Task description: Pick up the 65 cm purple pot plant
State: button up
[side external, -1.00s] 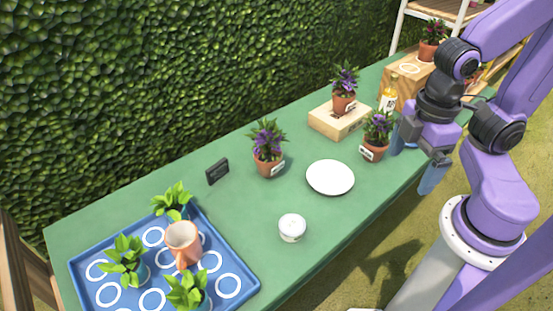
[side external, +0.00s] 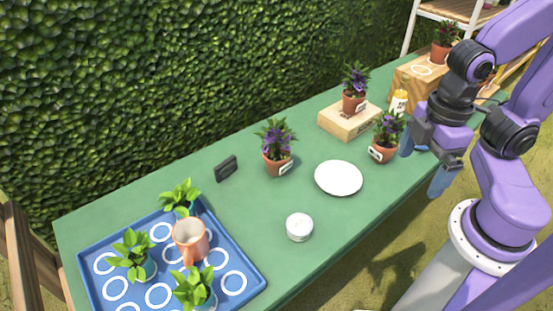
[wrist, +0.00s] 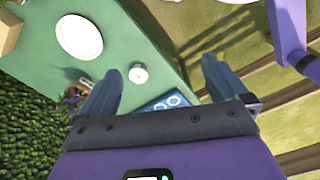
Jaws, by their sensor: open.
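Several purple-flowered plants in terracotta pots show in the side view. One (side external: 277,150) stands mid-table, one (side external: 354,90) on a wooden block, one (side external: 386,136) near the table's right edge, and one (side external: 444,42) on a wooden crate at the back right. Their tags are too small to read, so I cannot tell which is 65 cm. My gripper (side external: 424,164) is open and empty, fingers pointing down, just right of the plant near the edge. In the wrist view, my open gripper (wrist: 158,80) has one finger near a purple plant (wrist: 73,102), partly hidden.
A white plate (side external: 339,178) and a round white tin (side external: 299,227) lie on the green table (side external: 240,215). A small dark sign (side external: 226,169) stands near the hedge.

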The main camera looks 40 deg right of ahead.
dwell(0.4)
jog(key=w+a+f+n+t+h, duration=0.2)
jog(key=w+a+f+n+h, duration=0.15)
jog(key=w, duration=0.65)
jog(key=w+a+f+n+t+h, duration=0.25)
jog(key=w+f+h, duration=0.2)
jog(key=w, duration=0.55)
jog(key=n+t+h, duration=0.3)
jog(key=n+t, duration=0.2)
jog(key=n, duration=0.3)
send_near(276, 158)
jog(key=shift+g, duration=0.25)
jog(key=w+d, duration=0.1)
jog(key=d, duration=0.1)
jog(key=w+d+r, duration=0.1)
jog(key=w+d, duration=0.1)
jog(key=shift+w+r, duration=0.15)
jog(key=shift+w, duration=0.15)
jog(key=shift+y, duration=0.3)
jog(key=shift+f+x, duration=0.15)
jog(key=shift+x, duration=1.15)
jog(key=shift+f+x, duration=0.1)
jog(key=shift+x, duration=1.25)
jog(key=shift+s+a+r, duration=0.1)
jog(key=c, duration=1)
